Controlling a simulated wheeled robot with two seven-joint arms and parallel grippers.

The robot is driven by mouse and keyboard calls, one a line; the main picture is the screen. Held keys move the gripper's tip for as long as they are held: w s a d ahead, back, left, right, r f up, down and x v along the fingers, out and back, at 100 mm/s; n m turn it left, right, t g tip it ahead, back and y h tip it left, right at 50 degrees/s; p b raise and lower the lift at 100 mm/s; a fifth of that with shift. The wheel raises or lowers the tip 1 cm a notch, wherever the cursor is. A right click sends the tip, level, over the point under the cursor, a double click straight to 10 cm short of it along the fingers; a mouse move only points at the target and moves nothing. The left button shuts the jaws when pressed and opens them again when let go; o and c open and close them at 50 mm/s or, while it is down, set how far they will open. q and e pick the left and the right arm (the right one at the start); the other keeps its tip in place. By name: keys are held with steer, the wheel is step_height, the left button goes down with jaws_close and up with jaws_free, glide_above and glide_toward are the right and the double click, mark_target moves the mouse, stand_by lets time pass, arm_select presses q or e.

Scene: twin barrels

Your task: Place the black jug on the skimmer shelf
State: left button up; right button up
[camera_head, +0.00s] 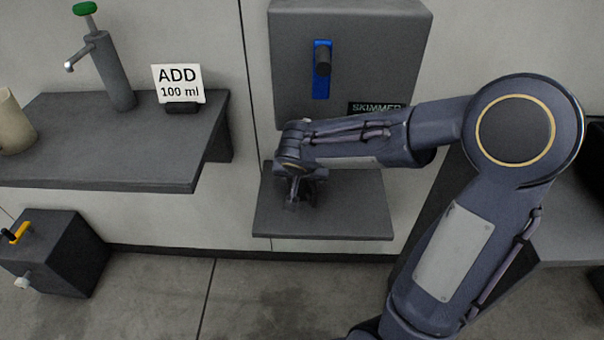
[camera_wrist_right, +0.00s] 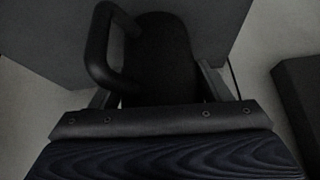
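The skimmer shelf (camera_head: 345,222) is a dark grey plate low on the wall, under the box with the SKIMMER label (camera_head: 376,108). My right gripper (camera_head: 300,192) is over the left part of this shelf, pointing down. The black jug (camera_wrist_right: 165,60) shows in the right wrist view, with its loop handle (camera_wrist_right: 92,50) toward the left. The jug's body is between the two fingers of my right gripper. It is too dark to tell whether both fingers press on it. In the head view my wrist mostly hides the jug, and its contact with the shelf is unclear. My left gripper is out of view.
A bigger shelf (camera_head: 100,165) at left carries a green-topped tap (camera_head: 110,70), an "ADD 100 ml" sign (camera_head: 178,84) and a beige vessel (camera_head: 12,122). A dark box (camera_head: 60,255) stands below. A grey counter (camera_head: 570,215) is at right. The shelf's right part is clear.

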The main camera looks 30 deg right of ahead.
mark_target(302, 187)
steer(key=o, duration=0.5)
steer(key=shift+c, duration=0.2)
steer(key=shift+s+r+p, duration=0.1)
steer(key=shift+r+p, duration=0.35)
steer(key=v, duration=0.3)
steer(key=shift+s+a+f+p, duration=0.15)
steer(key=shift+s+a+p, duration=0.1)
steer(key=shift+p, duration=0.1)
steer(key=s+a+r+n+y, duration=0.1)
steer(key=s+a+n+y, duration=0.2)
steer(key=s, duration=0.7)
steer(key=s+a+r+n+y, duration=0.1)
steer(key=s+y, duration=0.3)
steer(key=s, duration=0.6)
steer(key=shift+s+a+n, duration=0.15)
steer(key=shift+a+n, duration=0.75)
